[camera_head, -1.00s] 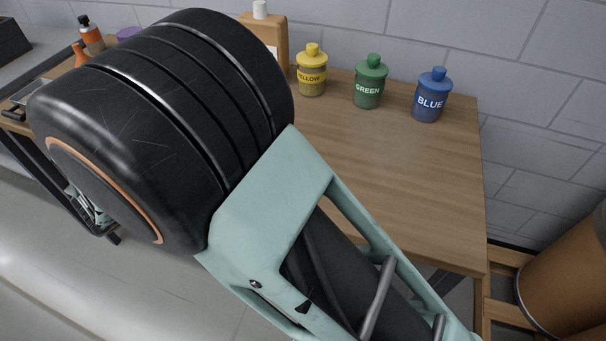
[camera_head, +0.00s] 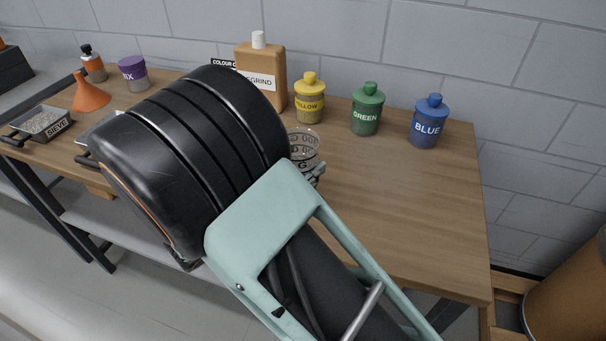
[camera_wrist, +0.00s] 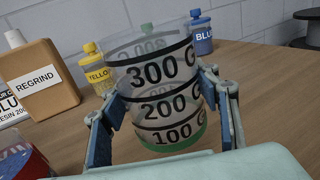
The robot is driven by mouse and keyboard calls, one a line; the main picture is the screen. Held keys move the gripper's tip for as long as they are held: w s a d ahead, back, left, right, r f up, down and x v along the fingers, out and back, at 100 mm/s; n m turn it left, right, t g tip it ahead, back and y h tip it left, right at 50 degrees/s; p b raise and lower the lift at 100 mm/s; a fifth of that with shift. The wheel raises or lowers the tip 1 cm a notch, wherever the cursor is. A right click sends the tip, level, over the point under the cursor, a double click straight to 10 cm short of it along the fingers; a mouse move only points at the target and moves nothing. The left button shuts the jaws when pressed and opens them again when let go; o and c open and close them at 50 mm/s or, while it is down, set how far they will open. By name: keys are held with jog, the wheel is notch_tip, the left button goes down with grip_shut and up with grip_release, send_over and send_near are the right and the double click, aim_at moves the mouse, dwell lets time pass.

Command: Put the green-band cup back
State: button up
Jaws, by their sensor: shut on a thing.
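The green-band cup (camera_wrist: 165,100) is clear, with black measuring rings and a green band at its base. It is between the blue fingers of my gripper (camera_wrist: 163,108) in the wrist view, and the fingers are shut on its sides. The cup looks near upright there. In the head view the cup (camera_head: 304,146) shows partly behind my arm, over the wooden table (camera_head: 400,215). I cannot tell whether its base touches the table.
Yellow (camera_head: 309,100), green (camera_head: 367,110) and blue (camera_head: 429,122) bottles stand along the back. A regrind bottle (camera_head: 262,72), purple tub (camera_head: 133,73), orange funnel (camera_head: 90,93) and sieve (camera_head: 43,123) are further left. The table's right part is clear.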

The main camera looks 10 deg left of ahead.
jog(key=shift+w+d+f, duration=0.15)
jog(key=shift+d+f, duration=0.05)
jog(key=shift+f, duration=0.1)
jog(key=shift+w+d+f, duration=0.1)
jog(key=shift+w+f, duration=0.05)
jog(key=shift+f, duration=1.55)
jog(key=shift+f, duration=0.1)
jog(key=o, duration=1.2)
jog(key=shift+b, duration=0.3)
jog(key=v, duration=1.2)
jog(key=shift+d, duration=0.1)
